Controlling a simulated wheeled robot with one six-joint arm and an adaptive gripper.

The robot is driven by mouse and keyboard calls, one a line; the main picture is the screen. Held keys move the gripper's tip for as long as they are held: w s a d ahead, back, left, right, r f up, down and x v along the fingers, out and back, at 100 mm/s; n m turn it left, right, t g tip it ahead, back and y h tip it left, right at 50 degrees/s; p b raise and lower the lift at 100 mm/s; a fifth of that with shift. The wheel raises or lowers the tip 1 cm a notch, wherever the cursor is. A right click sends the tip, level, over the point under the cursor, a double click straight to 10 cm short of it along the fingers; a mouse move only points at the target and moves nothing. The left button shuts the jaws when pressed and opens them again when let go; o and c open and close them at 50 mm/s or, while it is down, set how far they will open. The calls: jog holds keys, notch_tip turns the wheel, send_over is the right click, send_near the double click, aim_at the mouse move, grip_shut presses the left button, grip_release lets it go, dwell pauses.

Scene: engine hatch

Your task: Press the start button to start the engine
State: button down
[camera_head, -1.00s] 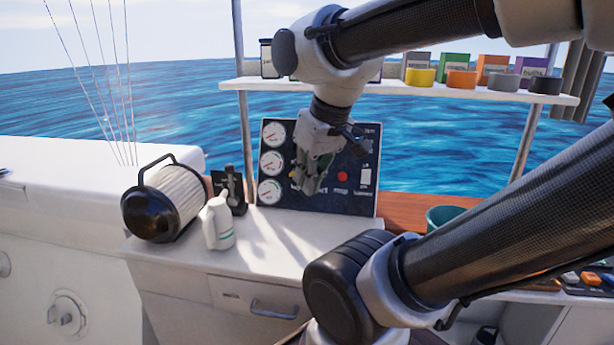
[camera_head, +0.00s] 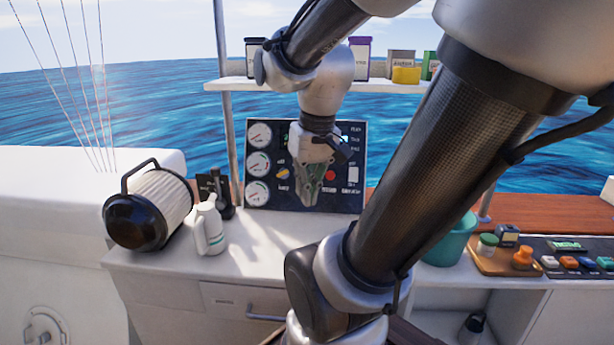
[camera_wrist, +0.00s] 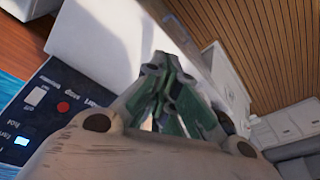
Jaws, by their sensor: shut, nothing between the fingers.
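A dark control panel (camera_head: 345,203) stands upright at the back of the white counter, with gauges down its left side. It carries a yellow knob (camera_head: 283,173), a red button (camera_head: 330,175) and a white switch (camera_head: 353,174). The red button (camera_wrist: 63,107) and white switch (camera_wrist: 36,95) also show left in the wrist view. My gripper (camera_head: 308,203) is shut and empty, in front of the panel's lower middle, between knob and red button in the picture. It hides part of the panel. Contact cannot be told. I cannot read which control is the start button.
A shelf (camera_head: 225,85) with boxes runs above. A teal bucket (camera_head: 450,240) is at right. Bare counter (camera_head: 260,240) lies before the panel.

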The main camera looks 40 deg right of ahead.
jog(key=w+d+f+m+t+y, duration=0.4)
jog(key=w+f+m+y, duration=0.2)
jog(key=f+m, duration=0.7)
jog(key=w+d+r+m+t+h, duration=0.2)
jog(key=w+d+m+t+h, duration=0.1)
jog(key=w+d+m, duration=0.3)
jog(key=w+d+r+m+t+h, duration=0.2)
jog(key=w+d+r+m+t, duration=0.1)
jog(key=w+d+m, duration=0.4)
jog(key=shift+w+d+t+h, duration=0.4)
jog(key=shift+w+d+t, duration=0.2)
jog(key=shift+t, duration=0.2)
jog(key=w+d+f, duration=0.4)
jog(key=w+d, duration=0.1)
jog(key=d, duration=0.1)
jog(key=shift+w, duration=0.1)
jog(key=shift+w+d+f, duration=0.1)
jog(key=shift+w+d, duration=0.15)
